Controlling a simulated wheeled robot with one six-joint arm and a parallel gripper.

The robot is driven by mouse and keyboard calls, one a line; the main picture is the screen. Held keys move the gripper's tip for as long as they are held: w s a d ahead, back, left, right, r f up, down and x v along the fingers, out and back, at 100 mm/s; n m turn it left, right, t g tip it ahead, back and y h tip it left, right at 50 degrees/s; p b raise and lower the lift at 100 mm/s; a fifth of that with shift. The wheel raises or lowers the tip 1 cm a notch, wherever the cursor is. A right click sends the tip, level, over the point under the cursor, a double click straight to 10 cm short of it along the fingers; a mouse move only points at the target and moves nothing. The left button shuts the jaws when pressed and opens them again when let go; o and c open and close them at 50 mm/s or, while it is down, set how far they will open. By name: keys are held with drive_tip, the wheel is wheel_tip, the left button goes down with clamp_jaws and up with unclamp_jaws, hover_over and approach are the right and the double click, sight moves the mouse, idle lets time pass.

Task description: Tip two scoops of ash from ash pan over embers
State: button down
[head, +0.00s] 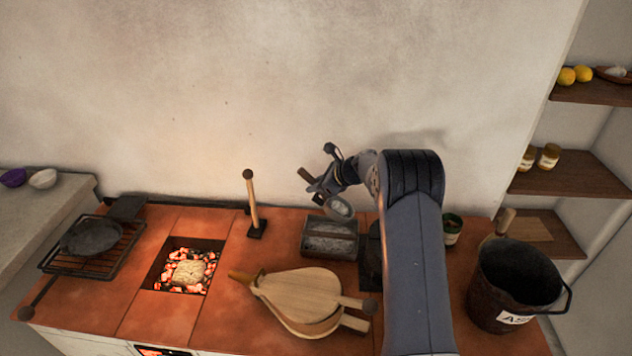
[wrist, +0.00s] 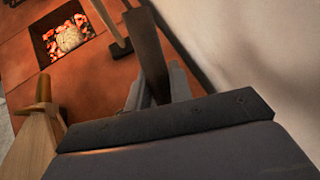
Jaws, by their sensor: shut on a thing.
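My gripper (head: 322,183) is shut on the wooden handle of a scoop, above the back of the hearth top. The handle (wrist: 150,58) stands up between the fingers in the wrist view. The scoop's round bowl (head: 341,208) hangs over the ash pan and looks pale grey inside; whether that is ash is hard to tell. The ash pan (head: 318,252) is a dark rectangular tray with grey ash in it. The embers (head: 169,283) glow in a square pit to the left, with a pale tan lump in the middle. They also show in the wrist view (wrist: 52,46).
Bellows (head: 300,292) lie between pit and pan, in front. An upright wooden-handled tool (head: 254,210) stands behind the pit. A grill rack with a dark pan (head: 91,237) is at left. A bucket (head: 510,290) and a green jar (head: 452,228) stand at right.

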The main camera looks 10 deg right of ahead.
drive_tip(key=shift+r+h+p, duration=0.5)
drive_tip(key=shift+r+p, duration=0.75)
drive_tip(key=shift+p, duration=1.2)
wheel_tip(320, 180, up, 2)
drive_tip(key=h+p, duration=0.1)
drive_tip(key=p, duration=0.4)
drive_tip(key=shift+r+g, duration=0.2)
drive_tip(key=shift+g, duration=0.2)
drive_tip(key=shift+r+h+p, duration=0.4)
drive_tip(key=shift+r+p, duration=0.25)
drive_tip(key=shift+r, duration=0.15)
drive_tip(key=shift+r+n+g+h, duration=0.15)
drive_tip(key=shift+r+g+h, duration=0.35)
drive_tip(key=shift+r, duration=0.5)
drive_tip(key=shift+r+n+g+h, duration=0.15)
drive_tip(key=shift+r+g+h, duration=0.15)
drive_tip(key=shift+r+h, duration=0.5)
drive_tip(key=shift+r, duration=0.1)
